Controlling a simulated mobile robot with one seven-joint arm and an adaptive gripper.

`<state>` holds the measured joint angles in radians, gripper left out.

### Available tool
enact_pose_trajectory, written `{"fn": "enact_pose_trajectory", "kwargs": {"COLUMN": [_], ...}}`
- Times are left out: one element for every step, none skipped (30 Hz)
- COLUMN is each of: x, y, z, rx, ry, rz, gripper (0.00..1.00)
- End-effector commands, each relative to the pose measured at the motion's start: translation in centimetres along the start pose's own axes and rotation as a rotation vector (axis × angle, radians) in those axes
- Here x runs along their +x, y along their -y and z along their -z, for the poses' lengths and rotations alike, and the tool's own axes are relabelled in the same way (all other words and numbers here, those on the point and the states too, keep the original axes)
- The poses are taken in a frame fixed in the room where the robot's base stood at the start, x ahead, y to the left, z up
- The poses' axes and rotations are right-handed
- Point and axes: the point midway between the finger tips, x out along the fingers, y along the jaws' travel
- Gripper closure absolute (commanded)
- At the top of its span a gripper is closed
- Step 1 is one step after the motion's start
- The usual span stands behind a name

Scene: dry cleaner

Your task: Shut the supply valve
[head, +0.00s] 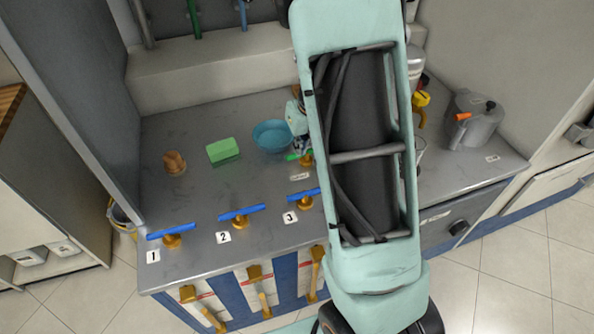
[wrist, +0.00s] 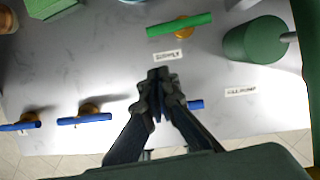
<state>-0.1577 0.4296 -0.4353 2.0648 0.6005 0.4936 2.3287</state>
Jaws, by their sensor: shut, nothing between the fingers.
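The supply valve has a green lever (wrist: 180,25) on a brass body (wrist: 186,36), with a "SUPPLY" label (wrist: 167,55) just in front of it in the wrist view. The lever lies nearly left to right, its right end slightly higher in the picture. In the head view only the lever's left end (head: 293,157) and part of the brass body (head: 306,160) show; my arm hides the rest. My gripper (wrist: 157,73) is shut and empty, its tips near the label, apart from the lever.
Blue-levered valves 1 (head: 171,231), 2 (head: 242,212) and 3 (head: 304,195) line the counter's front. A green cylinder (wrist: 250,42) stands right of the supply valve. A blue bowl (head: 271,136), green block (head: 222,150) and brown cup (head: 174,162) stand left.

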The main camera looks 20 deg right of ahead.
Motion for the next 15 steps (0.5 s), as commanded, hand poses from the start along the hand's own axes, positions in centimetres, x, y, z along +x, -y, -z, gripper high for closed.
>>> {"fn": "enact_pose_trajectory", "kwargs": {"x": [1.0,0.9,0.8,0.7,0.6,0.5,0.5,0.4,0.4,0.5,0.6,1.0,1.3,1.7,2.4], "y": [0.1,0.2,0.4,0.5,0.6,0.7,0.7,0.8,0.8,0.8,0.8,0.9,0.9,0.9,0.9], "z": [0.6,0.8,1.1,1.3,1.5,1.6,1.8,1.8,1.9,1.9,2.0,2.0,2.0,2.0,2.1], "rx": [0.002,0.005,0.009,0.012,0.015,0.017,0.019,0.02,0.021,0.021,0.022,0.023,0.023,0.023,0.023], "ry": [0.0,-0.004,-0.007,-0.011,-0.013,-0.016,-0.018,-0.02,-0.022,-0.023,-0.024,-0.025,-0.025,-0.026,-0.026], "rz": [0.003,0.005,0.009,0.011,0.013,0.015,0.017,0.018,0.019,0.02,0.02,0.02,0.02,0.02,0.02], "gripper": [1.0,1.0,1.0,1.0,1.0,1.0,1.0,1.0,1.0,1.0,1.0,1.0,1.0,1.0,1.0]}}
